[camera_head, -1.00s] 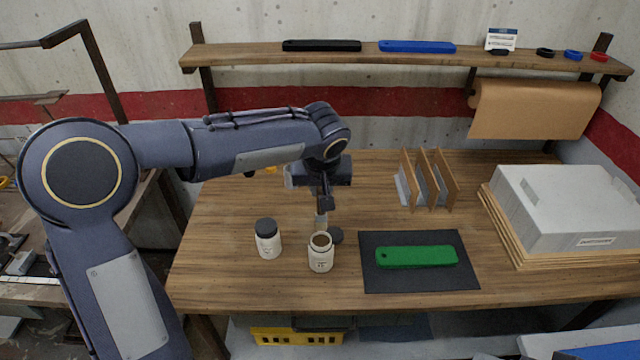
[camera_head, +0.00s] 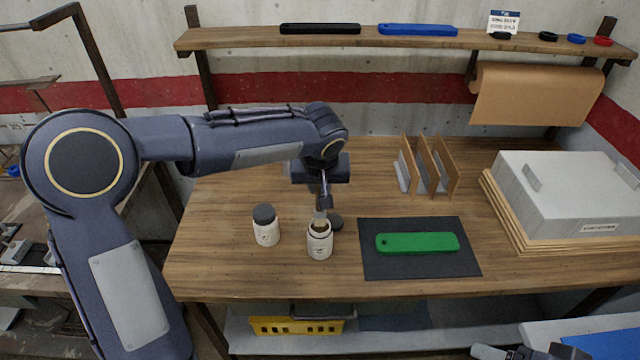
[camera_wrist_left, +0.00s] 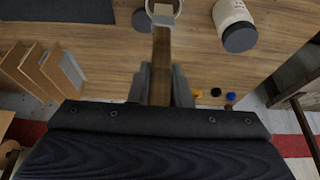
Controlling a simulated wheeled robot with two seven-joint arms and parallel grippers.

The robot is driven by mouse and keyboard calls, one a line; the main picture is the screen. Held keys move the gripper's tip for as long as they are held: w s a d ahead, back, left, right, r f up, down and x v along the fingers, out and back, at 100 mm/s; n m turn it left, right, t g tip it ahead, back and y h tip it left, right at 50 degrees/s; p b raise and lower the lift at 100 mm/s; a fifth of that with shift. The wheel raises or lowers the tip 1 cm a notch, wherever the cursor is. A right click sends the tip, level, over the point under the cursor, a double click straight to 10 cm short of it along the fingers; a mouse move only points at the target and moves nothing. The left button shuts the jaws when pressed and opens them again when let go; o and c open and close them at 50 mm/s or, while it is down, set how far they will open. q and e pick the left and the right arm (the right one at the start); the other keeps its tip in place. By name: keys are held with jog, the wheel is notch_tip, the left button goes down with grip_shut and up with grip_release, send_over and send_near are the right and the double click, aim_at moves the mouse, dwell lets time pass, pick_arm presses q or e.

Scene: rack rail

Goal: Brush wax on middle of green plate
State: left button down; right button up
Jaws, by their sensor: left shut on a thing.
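My left gripper (camera_head: 324,203) is shut on an upright brush (camera_head: 320,215), above the open white jar (camera_head: 319,245). The brush tip is at the jar's mouth; how deep it reaches is hidden. The left wrist view shows the brush handle (camera_wrist_left: 161,62) between the fingers (camera_wrist_left: 161,88), with the open jar partly hidden behind the brush head. The green plate (camera_head: 417,243) lies flat on a dark mat (camera_head: 380,268), right of the jar. No wax can be made out on it. A grey part, likely my right gripper (camera_head: 530,353), shows at the bottom edge, its jaws unclear.
A closed white jar (camera_head: 266,230) stands left of the open jar, and a dark lid (camera_head: 335,222) lies behind it. A wooden divider rack (camera_head: 427,167) and a grey box (camera_head: 567,190) stand at the back right. Black (camera_head: 320,29) and blue (camera_head: 417,30) plates lie on the shelf.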

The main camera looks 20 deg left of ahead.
pick_arm(q)
jog(key=shift+f+b, duration=0.65)
jog(key=shift+b, duration=0.2)
dwell(1.9)
jog(key=shift+r, duration=0.15)
jog(key=shift+r+p, duration=2.25)
jog(key=shift+r, duration=1.25)
jog(key=shift+f, duration=0.1)
